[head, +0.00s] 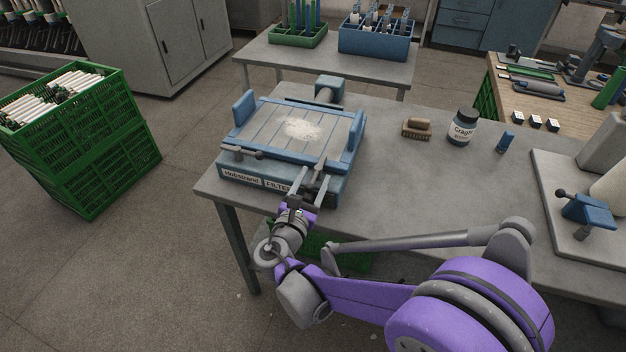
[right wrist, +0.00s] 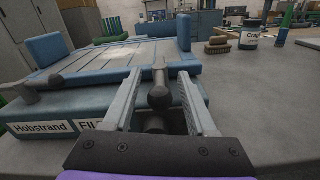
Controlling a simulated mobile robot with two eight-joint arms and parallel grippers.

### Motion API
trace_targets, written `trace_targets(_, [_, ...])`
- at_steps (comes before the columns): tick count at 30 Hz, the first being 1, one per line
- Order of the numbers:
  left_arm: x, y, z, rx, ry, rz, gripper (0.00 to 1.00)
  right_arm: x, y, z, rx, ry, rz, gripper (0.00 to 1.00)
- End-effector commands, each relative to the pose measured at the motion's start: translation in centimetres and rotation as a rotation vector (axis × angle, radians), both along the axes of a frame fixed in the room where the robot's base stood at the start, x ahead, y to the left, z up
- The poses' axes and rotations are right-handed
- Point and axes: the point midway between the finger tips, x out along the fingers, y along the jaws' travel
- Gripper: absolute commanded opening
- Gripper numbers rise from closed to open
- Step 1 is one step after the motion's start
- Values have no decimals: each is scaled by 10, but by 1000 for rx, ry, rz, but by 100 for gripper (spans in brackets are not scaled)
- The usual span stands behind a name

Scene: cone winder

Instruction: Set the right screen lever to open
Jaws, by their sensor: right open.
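The blue filter unit (head: 228,174) sits at the left end of the grey table, with a dusty screen (head: 330,144) on top. Its right screen lever (right wrist: 159,98) has a dark ball knob and a grey stem. In the right wrist view the knob lies between my right gripper's fingers (right wrist: 160,75), with visible space on both sides. My right gripper (head: 314,177) is open at the unit's front right corner and partly hides this lever in the head view. The left screen lever (head: 240,153) lies along the front edge, knob to the right. My left gripper is not in view.
A brush (head: 416,128), a labelled jar (head: 461,128) and a small blue object (head: 506,141) stand right of the unit. A white-grey machine base (head: 560,215) is at the far right. The table between is clear. Green crates (head: 100,165) stand on the floor at left.

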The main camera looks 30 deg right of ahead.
Motion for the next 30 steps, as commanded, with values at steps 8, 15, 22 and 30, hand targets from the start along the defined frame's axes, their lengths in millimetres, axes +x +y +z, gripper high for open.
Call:
trace_targets(8, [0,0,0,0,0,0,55,0,0,0,0,0,0,22])
trace_targets(15, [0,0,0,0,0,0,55,0,0,0,0,0,0,0])
trace_targets(22, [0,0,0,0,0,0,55,0,0,0,0,0,0,0])
trace_targets(30, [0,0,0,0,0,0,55,0,0,0,1,1,0,0])
